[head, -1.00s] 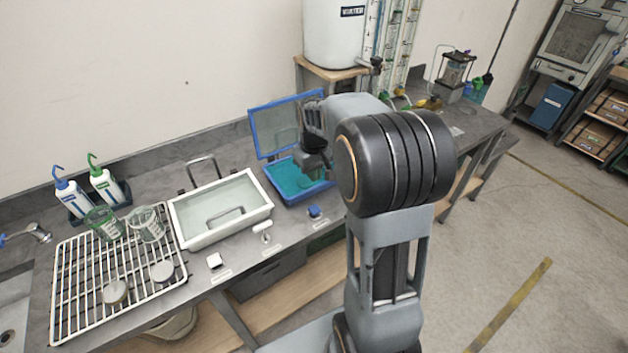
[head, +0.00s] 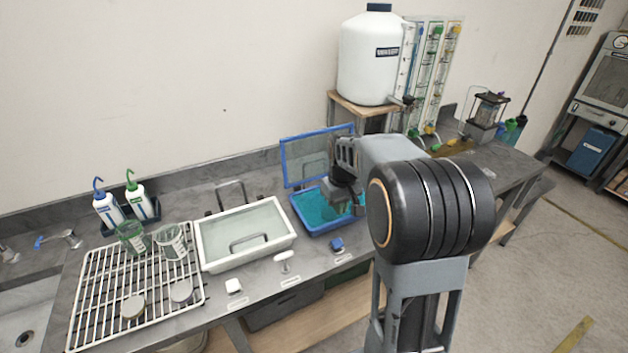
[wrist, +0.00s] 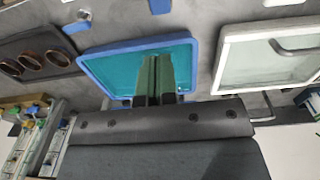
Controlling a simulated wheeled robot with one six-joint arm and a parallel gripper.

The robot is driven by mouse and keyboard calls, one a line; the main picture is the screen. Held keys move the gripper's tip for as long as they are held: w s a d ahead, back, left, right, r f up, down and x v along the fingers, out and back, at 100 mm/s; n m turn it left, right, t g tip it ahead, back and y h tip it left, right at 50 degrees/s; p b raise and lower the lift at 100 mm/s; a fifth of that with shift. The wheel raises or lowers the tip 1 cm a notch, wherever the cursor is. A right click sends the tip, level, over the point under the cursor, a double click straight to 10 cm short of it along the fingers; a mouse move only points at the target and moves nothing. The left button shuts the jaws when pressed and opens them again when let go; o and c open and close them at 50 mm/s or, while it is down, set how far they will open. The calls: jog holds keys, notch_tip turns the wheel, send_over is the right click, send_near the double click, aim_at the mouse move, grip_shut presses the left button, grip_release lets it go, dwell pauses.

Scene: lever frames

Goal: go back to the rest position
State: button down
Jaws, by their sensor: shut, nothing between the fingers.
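In the head view my gripper (head: 357,208) hangs over the right part of the same blue tray (head: 303,217), partly hidden by my own wrist and arm. I cannot tell how high the fingertips are above the tray. The tray's blue-framed clear lid (head: 304,157) stands open at its back.
A white tray (head: 205,262) with a handle inside stands left of the blue tray. A white wire rack (head: 100,290) with beakers (head: 170,242) is further left. A white tank (head: 367,65) stands on a wooden stand behind. Small blue (head: 337,244) and white (head: 233,286) knobs line the front edge.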

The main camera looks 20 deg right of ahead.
jog(key=s+a+r+t, duration=0.2)
jog(key=s+a, duration=0.2)
jog(key=s, duration=0.4)
jog(key=s+a+r+m+t, duration=0.1)
jog(key=s+a+r+t, duration=0.1)
jog(key=s+a, duration=0.3)
jog(key=shift+s+a+r, duration=0.15)
jog(key=shift+s+r, duration=0.6)
jog(key=shift+s, duration=0.9)
